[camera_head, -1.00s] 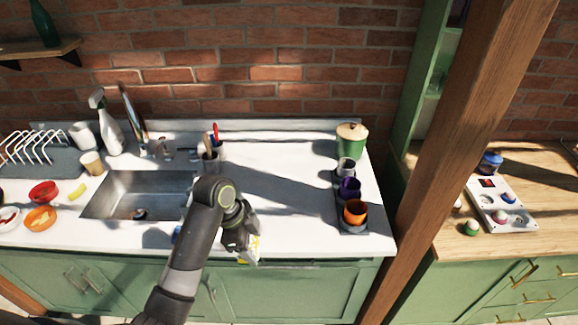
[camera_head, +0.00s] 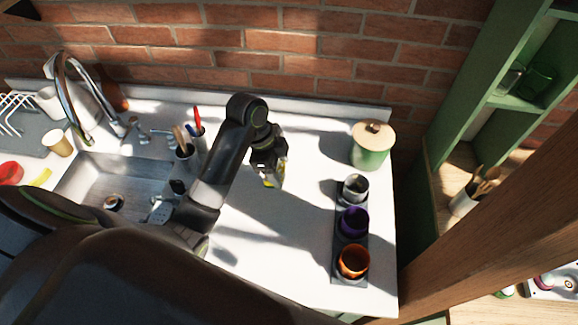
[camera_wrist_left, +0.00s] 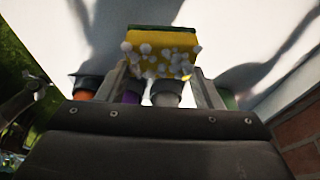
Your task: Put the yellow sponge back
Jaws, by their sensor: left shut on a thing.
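The yellow sponge shows best in the left wrist view (camera_wrist_left: 160,42), with a dark green top edge and white foam blobs on its near face. My left gripper (camera_wrist_left: 155,85) is shut on it, one finger at each side. In the head view the left gripper (camera_head: 269,168) points down over the white counter, left of the row of cups. Only a bit of the yellow sponge (camera_head: 271,183) shows below it there. My right gripper is not in view.
On the counter (camera_head: 265,270), a dark tray (camera_head: 337,272) carries a grey cup (camera_head: 355,188), a purple cup (camera_head: 354,222) and an orange cup (camera_head: 354,261). A green lidded pot (camera_head: 371,150) stands behind them. The sink (camera_head: 85,180) and utensil holder (camera_head: 186,156) are left.

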